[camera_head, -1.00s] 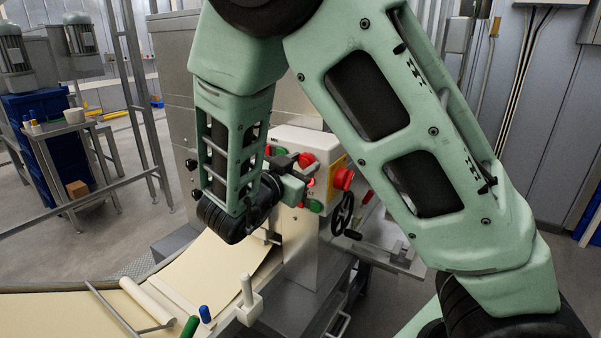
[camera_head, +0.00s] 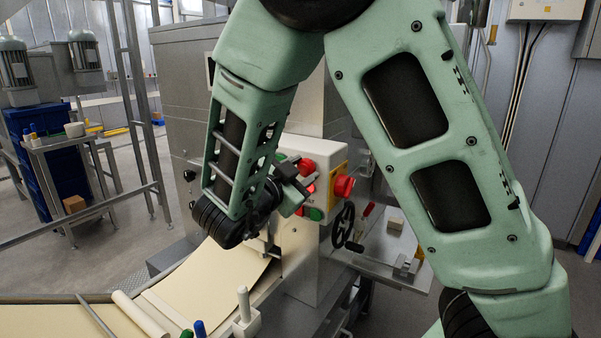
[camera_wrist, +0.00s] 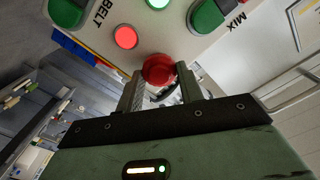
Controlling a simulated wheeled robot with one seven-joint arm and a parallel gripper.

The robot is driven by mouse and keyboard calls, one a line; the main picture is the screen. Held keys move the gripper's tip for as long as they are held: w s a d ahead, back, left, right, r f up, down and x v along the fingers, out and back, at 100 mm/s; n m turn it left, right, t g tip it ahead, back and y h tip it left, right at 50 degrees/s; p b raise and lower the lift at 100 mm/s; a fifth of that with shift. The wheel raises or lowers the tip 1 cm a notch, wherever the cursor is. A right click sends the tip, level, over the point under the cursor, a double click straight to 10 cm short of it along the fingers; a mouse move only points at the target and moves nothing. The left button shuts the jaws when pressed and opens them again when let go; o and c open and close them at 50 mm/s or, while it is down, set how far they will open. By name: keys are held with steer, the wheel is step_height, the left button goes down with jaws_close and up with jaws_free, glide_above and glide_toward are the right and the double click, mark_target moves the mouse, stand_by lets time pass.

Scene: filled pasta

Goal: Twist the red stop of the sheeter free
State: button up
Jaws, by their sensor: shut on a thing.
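The red stop (camera_wrist: 158,70) is a round red mushroom knob on the sheeter's pale control panel (camera_wrist: 105,25). In the wrist view it sits between the two fingers of my gripper (camera_wrist: 158,84), which is shut on it. In the head view my gripper (camera_head: 299,181) is at the panel front, partly hidden by my arm, beside a red knob (camera_head: 307,167) that appears to be this stop. Another red knob (camera_head: 343,187) sits on a yellow plate to its right. A lit red lamp (camera_wrist: 125,37) and green knobs labelled BELT and MIX are close to the stop.
A black handwheel (camera_head: 343,225) and a metal side bench (camera_head: 385,262) are right of the panel. A dough sheet (camera_head: 222,268) lies on the belt below my wrist. A white upright handle (camera_head: 244,305) stands nearby. A metal rack frame is at left.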

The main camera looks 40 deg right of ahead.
steer(key=o, duration=1)
steer(key=b+v, duration=0.3)
steer(key=v, duration=1.4)
steer(key=shift+a, duration=0.15)
steer(key=shift+s, duration=0.1)
